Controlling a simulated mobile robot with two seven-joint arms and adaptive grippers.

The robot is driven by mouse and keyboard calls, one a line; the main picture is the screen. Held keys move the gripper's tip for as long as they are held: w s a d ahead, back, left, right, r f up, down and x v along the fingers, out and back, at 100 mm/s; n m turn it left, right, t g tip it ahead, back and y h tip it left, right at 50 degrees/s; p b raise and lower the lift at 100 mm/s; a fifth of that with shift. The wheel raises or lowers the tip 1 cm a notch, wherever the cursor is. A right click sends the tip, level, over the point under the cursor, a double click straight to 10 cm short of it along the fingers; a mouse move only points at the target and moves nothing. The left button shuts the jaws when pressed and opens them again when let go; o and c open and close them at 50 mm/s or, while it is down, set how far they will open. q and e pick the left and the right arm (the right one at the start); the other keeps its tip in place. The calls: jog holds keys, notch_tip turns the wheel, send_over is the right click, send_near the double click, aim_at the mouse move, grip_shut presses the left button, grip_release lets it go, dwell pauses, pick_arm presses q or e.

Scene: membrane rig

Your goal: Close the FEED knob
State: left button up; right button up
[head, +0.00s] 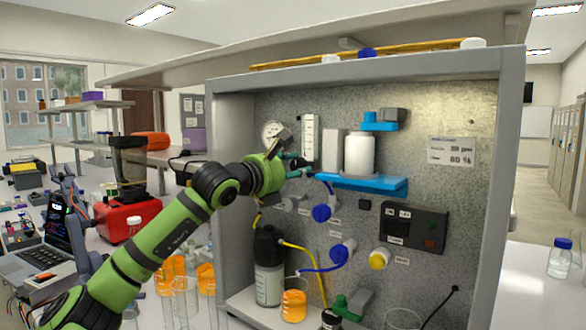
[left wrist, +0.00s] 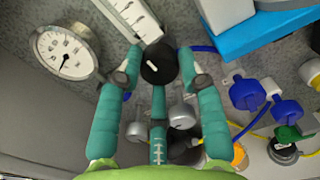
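In the left wrist view a round black knob (left wrist: 158,63) with a white pointer mark sits at the lower end of a white scaled flow meter (left wrist: 132,18). I cannot read a FEED label on it. My left gripper (left wrist: 157,68) has its teal fingers spread on both sides of this knob, with small gaps visible; a further finger lies below it. In the head view my left gripper (head: 298,168) is at the panel just below the flow meter (head: 310,140), and I cannot make out the knob there. My right gripper is not in view.
A pressure gauge (head: 272,133) is left of the flow meter. A blue shelf (head: 362,184) with a white canister (head: 359,153) is close on the right. Blue valves (head: 322,213), a yellow knob (head: 379,259) and a dark bottle (head: 268,265) sit lower.

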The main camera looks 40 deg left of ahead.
pick_arm(q)
jog(key=shift+o, duration=0.8)
jog(key=shift+w+f, duration=0.1)
jog(key=shift+f, duration=0.05)
jog(key=shift+s+a, duration=0.1)
jog(key=shift+s, duration=0.65)
jog(key=s+d, duration=0.1)
jog(key=s, duration=0.9)
jog(key=shift+s+d, duration=0.25)
